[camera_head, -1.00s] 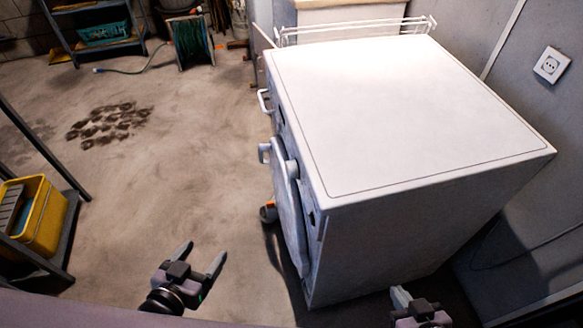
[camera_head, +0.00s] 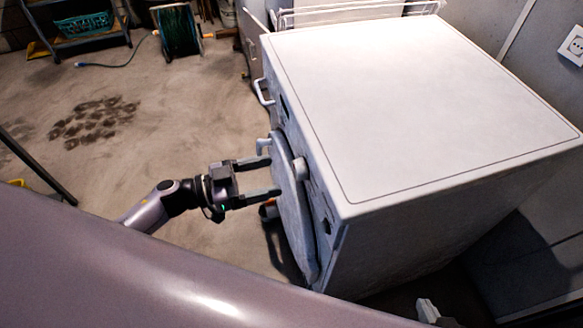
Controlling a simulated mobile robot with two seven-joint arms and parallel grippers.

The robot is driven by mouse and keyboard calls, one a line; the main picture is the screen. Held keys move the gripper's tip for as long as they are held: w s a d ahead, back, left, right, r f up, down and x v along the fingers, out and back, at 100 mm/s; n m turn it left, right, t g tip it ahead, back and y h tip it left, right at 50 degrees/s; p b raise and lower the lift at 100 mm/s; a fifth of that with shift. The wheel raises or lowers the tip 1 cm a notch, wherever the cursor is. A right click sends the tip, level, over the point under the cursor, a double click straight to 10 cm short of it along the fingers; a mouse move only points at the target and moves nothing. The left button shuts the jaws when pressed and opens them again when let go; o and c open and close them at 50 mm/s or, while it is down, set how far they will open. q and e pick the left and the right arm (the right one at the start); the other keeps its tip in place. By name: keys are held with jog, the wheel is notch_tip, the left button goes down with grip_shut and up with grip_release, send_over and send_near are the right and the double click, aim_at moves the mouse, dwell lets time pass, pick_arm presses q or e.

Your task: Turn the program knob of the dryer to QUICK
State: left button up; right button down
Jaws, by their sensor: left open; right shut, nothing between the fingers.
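The white dryer (camera_head: 425,110) stands at the right, seen from above, its front facing left and steeply foreshortened. A short pale cylinder (camera_head: 301,168) sticks out of the front near the top edge; it seems to be the program knob. Its marks and the QUICK label cannot be read. My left gripper (camera_head: 274,177) is open and empty, its fingers pointing right at the dryer front, just left of the knob; contact cannot be told. My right gripper (camera_head: 428,311) is shut and empty at the bottom edge, low beside the dryer's near side, mostly cut off.
A round door (camera_head: 295,225) and a pale handle (camera_head: 263,144) stand out from the front. A white rack (camera_head: 350,12) is behind the dryer. A hose reel (camera_head: 178,32) and shelf (camera_head: 85,42) are at the back left. The floor between is clear.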

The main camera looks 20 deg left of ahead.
aim_at(294, 170)
pick_arm(q)
jog(key=x, duration=0.5)
jog(key=shift+w+d, duration=0.15)
jog(key=shift+d, duration=0.05)
jog(key=c, duration=1)
